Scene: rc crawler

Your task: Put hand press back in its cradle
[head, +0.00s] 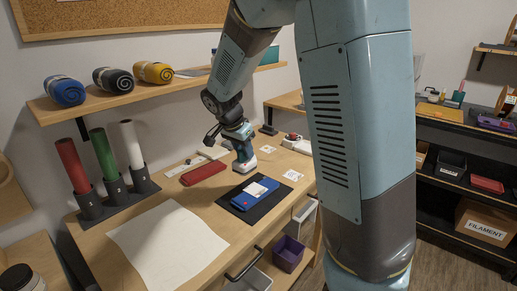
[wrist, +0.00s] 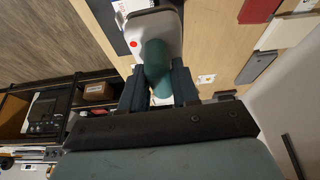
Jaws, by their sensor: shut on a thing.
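The hand press, with a white head bearing a red dot and a teal handle, is in my gripper (head: 240,143). In the wrist view my gripper (wrist: 158,75) is shut with its dark fingers on either side of the teal handle (wrist: 156,58); the white head (wrist: 138,38) points away from me. In the head view the hand press (head: 244,164) hangs above the workbench, between a red folded item (head: 203,173) and a blue folded item (head: 255,192) on a black mat (head: 279,196). I cannot tell for certain which thing is the cradle.
A white sheet (head: 168,246) covers the bench's front left. Red, green and white rolls stand in dark holders at left. A white item (head: 297,144) and a small black stand (head: 268,129) sit behind. A shelf hangs above.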

